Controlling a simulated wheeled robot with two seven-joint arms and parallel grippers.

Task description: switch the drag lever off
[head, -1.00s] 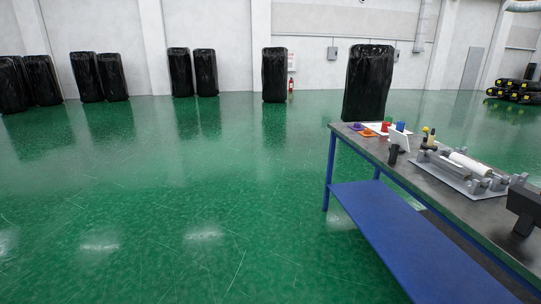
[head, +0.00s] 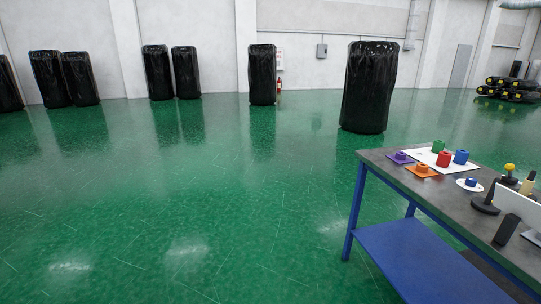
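I cannot clearly identify the drag lever. At the right edge of the head view, a dark lever-like piece on a round black base (head: 486,203) stands on the grey-topped table (head: 459,211). Beside it are a yellow-knobbed piece (head: 509,171) and a pale yellow upright handle (head: 528,183). A white panel (head: 521,206) on a black stand (head: 506,229) partly hides what is behind it. Neither of my grippers is in view.
Colored pieces, including a red one (head: 443,160) and an orange one (head: 421,170), lie on the table's far left corner. A blue lower shelf (head: 415,260) juts out below. A black wrapped roll (head: 369,88) stands behind the table. Green floor to the left is clear.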

